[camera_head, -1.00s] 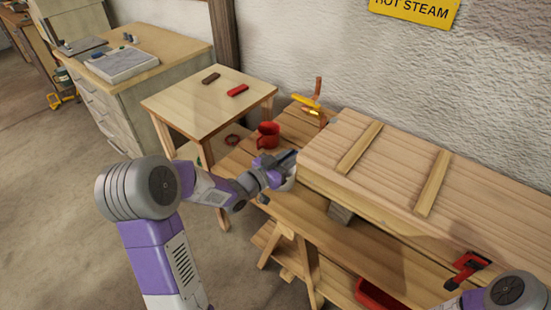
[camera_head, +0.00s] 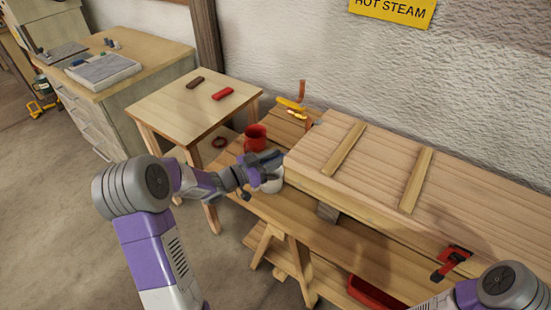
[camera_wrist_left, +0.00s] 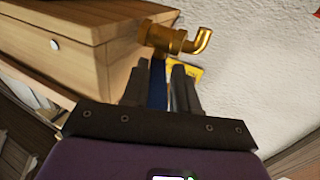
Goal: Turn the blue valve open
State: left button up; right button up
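In the left wrist view a brass valve with a bent spout (camera_wrist_left: 172,38) sits beside a wooden box corner. A blue strip, seemingly the valve's handle (camera_wrist_left: 158,85), shows below it between my left gripper's two dark fingers. My left gripper (camera_wrist_left: 157,82) looks open, with a finger on either side of the strip; I cannot tell whether either touches it. In the head view my left gripper (camera_head: 268,162) is by the near left end of the wooden bench top, and the blue handle cannot be made out there. My right gripper is out of view; only part of that arm shows.
A red mug (camera_head: 256,138) and a white vessel (camera_head: 272,182) are close to my left gripper. A red clamp (camera_head: 452,262) is at right. A small table (camera_head: 170,105) holds two small blocks.

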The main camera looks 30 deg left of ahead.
pick_arm(q)
jog(key=shift+d+r, duration=0.15)
jog(key=shift+r, duration=0.15)
jog(key=p+v, duration=0.1)
jog(key=v, duration=0.6)
jog(key=shift+s+a+f, duration=0.25)
jog(key=shift+s, duration=0.05)
jog(key=shift+s+a, duration=0.1)
jog(key=shift+s, duration=0.05)
jog(key=p+v, duration=0.1)
jog(key=v, duration=0.7)
jog(key=shift+s+d, duration=0.25)
jog(key=shift+s, duration=0.1)
dwell(0.7)
